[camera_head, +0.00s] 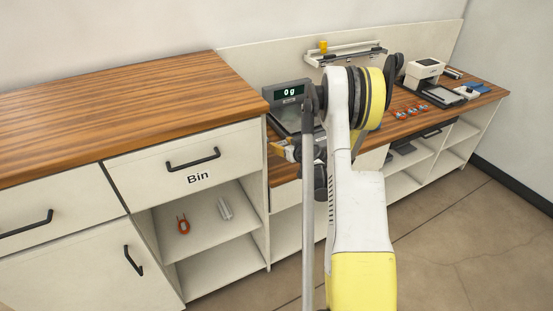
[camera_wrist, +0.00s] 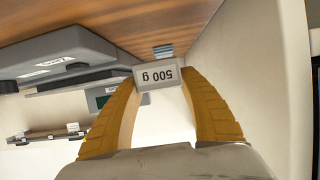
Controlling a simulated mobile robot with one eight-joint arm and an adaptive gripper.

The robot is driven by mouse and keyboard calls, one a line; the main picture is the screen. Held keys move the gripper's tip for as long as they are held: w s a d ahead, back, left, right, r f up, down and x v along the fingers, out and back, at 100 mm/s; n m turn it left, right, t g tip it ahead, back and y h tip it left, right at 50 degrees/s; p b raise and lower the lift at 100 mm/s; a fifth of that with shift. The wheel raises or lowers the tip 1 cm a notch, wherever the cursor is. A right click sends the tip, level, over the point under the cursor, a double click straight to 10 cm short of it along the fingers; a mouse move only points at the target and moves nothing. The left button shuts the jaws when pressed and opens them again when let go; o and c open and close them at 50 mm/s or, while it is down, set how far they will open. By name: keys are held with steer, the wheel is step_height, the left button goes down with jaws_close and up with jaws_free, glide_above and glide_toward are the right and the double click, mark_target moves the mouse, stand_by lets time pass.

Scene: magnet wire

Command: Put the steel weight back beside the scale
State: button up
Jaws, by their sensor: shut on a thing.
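The steel weight (camera_wrist: 157,76) is a grey block marked "500 g", upside down in the wrist view. My gripper (camera_wrist: 160,88) is shut on it, with a yellow finger on each side. In the head view my gripper (camera_head: 281,149) is at the wooden counter's front edge, just in front of the scale, and I cannot make out the weight there. The scale (camera_head: 289,93) reads "0 g" and is partly hidden by my arm. It shows at the left of the wrist view (camera_wrist: 60,55). I cannot tell whether the weight touches the counter.
A higher wooden counter (camera_head: 110,105) with a drawer marked "Bin" (camera_head: 185,165) stands at left. A small striped bluish thing (camera_wrist: 163,51) lies behind the weight.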

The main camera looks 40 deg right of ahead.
mark_target(277, 159)
steer(key=shift+w+a+f+b, duration=0.2)
steer(key=shift+w+f, duration=0.2)
steer(key=shift+w, duration=0.15)
steer(key=shift+w+a+f+b, duration=0.1)
steer(key=shift+w+a+f, duration=0.05)
steer(key=shift+w+f, duration=0.3)
step_height(277, 159, down, 4)
steer(key=shift+r+b, duration=0.1)
steer(key=shift+b, duration=1)
steer(key=shift+r, duration=0.15)
steer(key=o, duration=1.4)
steer(key=shift+c, duration=0.2)
